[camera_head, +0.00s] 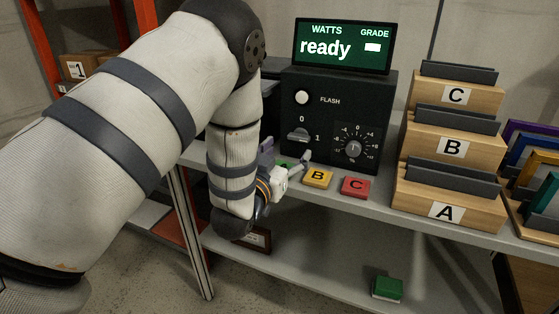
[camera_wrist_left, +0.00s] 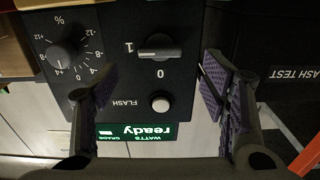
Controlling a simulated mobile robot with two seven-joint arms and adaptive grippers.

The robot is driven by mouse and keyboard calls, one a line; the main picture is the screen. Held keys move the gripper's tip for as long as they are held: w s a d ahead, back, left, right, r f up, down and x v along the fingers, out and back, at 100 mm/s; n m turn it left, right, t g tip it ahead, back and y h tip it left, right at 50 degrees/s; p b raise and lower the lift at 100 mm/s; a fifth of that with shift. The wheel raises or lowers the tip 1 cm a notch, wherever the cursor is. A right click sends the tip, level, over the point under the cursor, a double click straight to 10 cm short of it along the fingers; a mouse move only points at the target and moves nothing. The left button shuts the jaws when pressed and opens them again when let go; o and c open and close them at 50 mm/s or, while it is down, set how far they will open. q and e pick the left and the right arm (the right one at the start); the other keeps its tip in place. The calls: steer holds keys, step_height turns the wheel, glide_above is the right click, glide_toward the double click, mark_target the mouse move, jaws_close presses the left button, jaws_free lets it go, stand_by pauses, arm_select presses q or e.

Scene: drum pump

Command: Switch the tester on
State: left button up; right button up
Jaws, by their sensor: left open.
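The tester (camera_head: 340,95) is a black box on the shelf with a lit green display (camera_head: 343,47) on top reading "ready". Its rotary switch (camera_head: 298,136) has a handle lying horizontal, in line with the 1 mark. The switch also shows upside down in the left wrist view (camera_wrist_left: 160,54), again level with the 1. My left gripper (camera_head: 288,166) is in front of and below the switch, apart from it. In the left wrist view the gripper (camera_wrist_left: 158,85) is open, with nothing between its fingers. My right gripper is not in view.
The round white FLASH button (camera_head: 302,97) is above the switch and a percent dial (camera_head: 353,148) to its right. Yellow B (camera_head: 317,178) and red C (camera_head: 355,187) blocks lie in front. Stacked wooden trays (camera_head: 455,150) stand at right. A green block (camera_head: 387,288) lies on the lower shelf.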

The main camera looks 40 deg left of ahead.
arm_select(q)
steer(key=v, duration=0.6)
steer(key=shift+s, duration=0.3)
steer(key=s+d+f+m+g+h+p, duration=0.1)
steer(key=s+d+f+g, duration=0.3)
steer(key=s+f, duration=0.55)
steer(key=s+d+f+g+h+p, duration=0.1)
steer(key=s+d+f+g+h, duration=0.1)
steer(key=s+f+g, duration=0.75)
steer(key=s+d+f+g, duration=0.2)
steer(key=s+f+g, duration=0.1)
steer(key=s, duration=0.8)
steer(key=s+d+f+m+g+h+p, duration=0.1)
steer(key=s+d+f+g, duration=0.2)
steer(key=s, duration=0.8)
steer(key=shift+d+f, duration=0.2)
steer(key=shift+f, duration=0.1)
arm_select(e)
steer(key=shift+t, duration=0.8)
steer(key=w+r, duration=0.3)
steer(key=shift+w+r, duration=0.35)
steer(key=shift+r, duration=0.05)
